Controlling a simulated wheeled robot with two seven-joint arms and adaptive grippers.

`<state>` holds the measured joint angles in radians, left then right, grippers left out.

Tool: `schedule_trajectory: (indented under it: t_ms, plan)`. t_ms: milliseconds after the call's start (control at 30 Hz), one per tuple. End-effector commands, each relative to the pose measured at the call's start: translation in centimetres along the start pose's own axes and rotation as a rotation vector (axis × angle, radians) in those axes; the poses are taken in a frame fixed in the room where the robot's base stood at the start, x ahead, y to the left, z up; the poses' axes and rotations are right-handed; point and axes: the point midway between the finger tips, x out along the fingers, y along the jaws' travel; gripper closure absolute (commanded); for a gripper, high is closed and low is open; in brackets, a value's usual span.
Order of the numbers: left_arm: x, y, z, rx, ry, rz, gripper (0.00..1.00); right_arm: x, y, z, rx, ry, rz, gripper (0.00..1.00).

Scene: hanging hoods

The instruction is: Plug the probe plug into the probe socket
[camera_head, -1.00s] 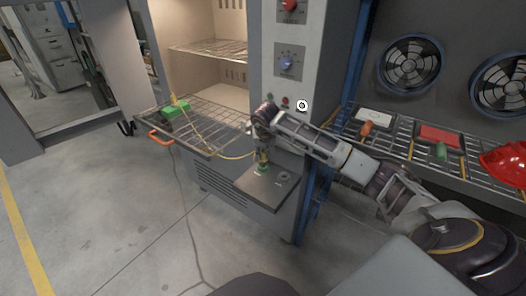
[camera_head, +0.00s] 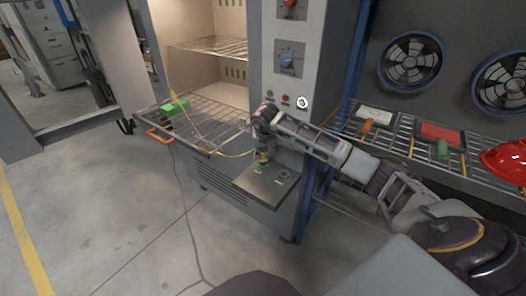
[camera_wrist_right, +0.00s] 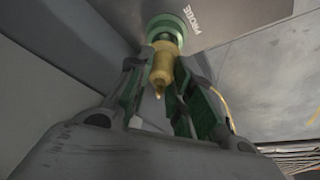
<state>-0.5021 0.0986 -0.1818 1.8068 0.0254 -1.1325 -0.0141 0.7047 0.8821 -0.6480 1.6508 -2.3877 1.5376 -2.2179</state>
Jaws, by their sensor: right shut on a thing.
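The probe plug (camera_wrist_right: 162,62) is yellow with a narrow rear end, and my right gripper (camera_wrist_right: 164,85) is shut on it with green-padded fingers. Its far end meets the green ring of the probe socket (camera_wrist_right: 166,28), beside the word PROBE. How deep it sits inside the ring is hidden. In the head view my right gripper (camera_head: 263,150) points down over the small grey ledge, with the yellow plug (camera_head: 263,158) below it at the green socket (camera_head: 259,169). A yellow cable (camera_head: 238,155) runs from there to the left. My left gripper is not in view.
The ledge (camera_head: 262,184) juts from the cabinet front and has a second round fitting (camera_head: 283,175). A wire rack (camera_head: 205,122) with a green block (camera_head: 175,106) and orange handle (camera_head: 160,137) sticks out at left. A control panel (camera_head: 290,60) rises behind my arm.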

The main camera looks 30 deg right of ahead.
Motion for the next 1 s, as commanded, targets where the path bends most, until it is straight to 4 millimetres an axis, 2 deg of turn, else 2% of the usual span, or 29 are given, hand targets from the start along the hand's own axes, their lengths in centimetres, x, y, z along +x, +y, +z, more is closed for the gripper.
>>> schedule_trajectory:
  t_ms: [1000]
  plan:
    - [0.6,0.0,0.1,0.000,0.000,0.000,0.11,1.1,0.0,0.5,0.000,0.000,0.000,1.00]
